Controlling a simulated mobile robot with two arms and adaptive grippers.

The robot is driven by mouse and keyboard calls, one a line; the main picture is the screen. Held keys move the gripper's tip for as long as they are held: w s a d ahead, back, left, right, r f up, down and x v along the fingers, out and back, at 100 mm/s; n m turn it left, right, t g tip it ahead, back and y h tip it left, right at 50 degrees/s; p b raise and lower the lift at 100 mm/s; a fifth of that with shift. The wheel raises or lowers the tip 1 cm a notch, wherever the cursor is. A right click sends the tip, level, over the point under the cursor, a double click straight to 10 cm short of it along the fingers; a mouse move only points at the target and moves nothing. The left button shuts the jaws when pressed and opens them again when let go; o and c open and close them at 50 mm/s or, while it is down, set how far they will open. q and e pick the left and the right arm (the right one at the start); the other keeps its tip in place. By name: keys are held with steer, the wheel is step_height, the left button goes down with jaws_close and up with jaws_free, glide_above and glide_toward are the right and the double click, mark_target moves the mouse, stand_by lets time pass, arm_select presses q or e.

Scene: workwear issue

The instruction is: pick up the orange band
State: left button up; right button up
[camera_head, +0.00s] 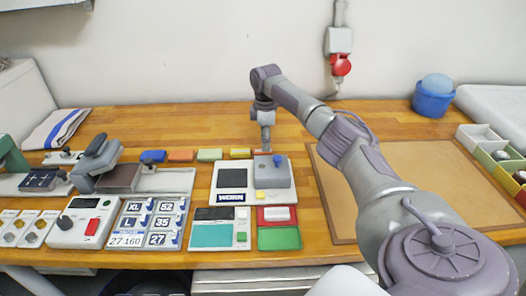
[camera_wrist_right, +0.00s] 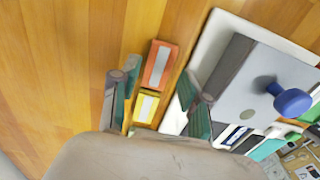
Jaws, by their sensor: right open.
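An orange band (camera_wrist_right: 159,66) with a pale label lies on the wooden bench in the right wrist view, beside a yellow band (camera_wrist_right: 146,107). My right gripper (camera_wrist_right: 155,100) is open above them, with one finger on each side and nothing held. In the head view, my right gripper (camera_head: 264,148) points down behind the grey block, and only a sliver of that band (camera_head: 262,153) shows there. Another orange-coloured band (camera_head: 181,155) lies further left in the row, between a blue band (camera_head: 153,156) and a yellow-green band (camera_head: 210,155). My left gripper is not in view.
A grey block (camera_head: 272,172) on a white board with a WORN panel (camera_head: 231,197) stands just in front of the gripper; its blue knob (camera_wrist_right: 292,102) shows in the wrist view. A brown mat (camera_head: 400,175) lies right. The bench behind the row is clear.

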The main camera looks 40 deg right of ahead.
step_height(320, 180, down, 3)
steer(key=shift+f, duration=0.15)
steer(key=c, duration=0.6)
